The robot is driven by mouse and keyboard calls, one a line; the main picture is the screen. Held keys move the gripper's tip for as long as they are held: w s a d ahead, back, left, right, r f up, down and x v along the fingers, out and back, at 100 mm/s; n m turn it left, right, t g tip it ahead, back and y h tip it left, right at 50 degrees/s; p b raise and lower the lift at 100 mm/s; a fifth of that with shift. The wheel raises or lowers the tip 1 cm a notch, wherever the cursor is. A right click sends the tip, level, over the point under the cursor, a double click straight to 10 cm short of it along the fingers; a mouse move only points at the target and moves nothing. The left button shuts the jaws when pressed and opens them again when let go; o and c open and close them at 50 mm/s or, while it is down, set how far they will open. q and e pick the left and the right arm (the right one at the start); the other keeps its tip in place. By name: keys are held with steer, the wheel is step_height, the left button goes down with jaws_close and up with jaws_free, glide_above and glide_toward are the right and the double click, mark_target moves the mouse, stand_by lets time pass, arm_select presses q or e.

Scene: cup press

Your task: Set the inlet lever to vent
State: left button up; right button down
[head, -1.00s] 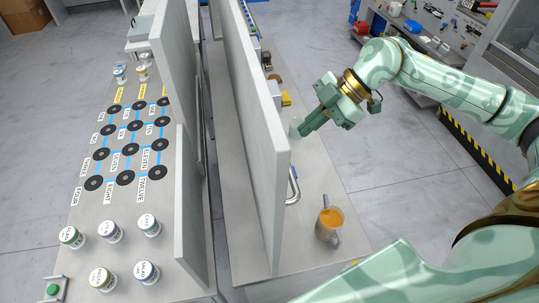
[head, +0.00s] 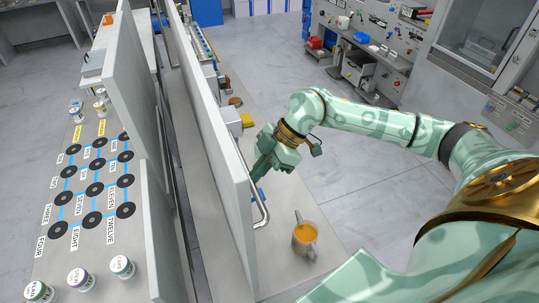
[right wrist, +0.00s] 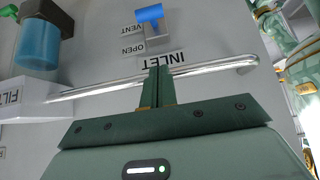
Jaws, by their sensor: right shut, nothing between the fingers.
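The inlet lever (right wrist: 149,14) has a blue handle on a grey mount, at the top of the right wrist view. Its INLET label (right wrist: 150,62) appears upside down. The VENT label (right wrist: 132,28) and OPEN label (right wrist: 131,48) stand to the left of the lever, and the blue end lies nearer VENT. My right gripper (head: 258,172) is close to the panel's right face. In the right wrist view the right gripper (right wrist: 158,72) is shut and empty, its tips over the INLET label, apart from the lever. My left gripper is out of view.
A metal bar (right wrist: 205,70) crosses the panel close behind my fingers. A blue cylinder (right wrist: 38,45) with a dark cap is at upper left. The tall grey panel (head: 215,130) blocks the left.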

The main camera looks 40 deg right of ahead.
mark_target(262, 193)
steer(key=x, duration=0.3)
steer(key=shift+d+f, duration=0.1)
steer(key=shift+f, duration=0.1)
steer(key=shift+s+d+f+p, duration=0.2)
steer(key=shift+d+f+p, duration=0.25)
steer(key=shift+d+f, duration=0.45)
steer(key=shift+s+d+f, duration=0.1)
steer(key=shift+d+f, duration=0.15)
steer(key=shift+f, duration=0.25)
steer(key=shift+f, duration=0.1)
steer(key=shift+d+f+y+b, duration=0.1)
steer(key=shift+d+y+b, duration=0.1)
steer(key=shift+y+b, duration=0.15)
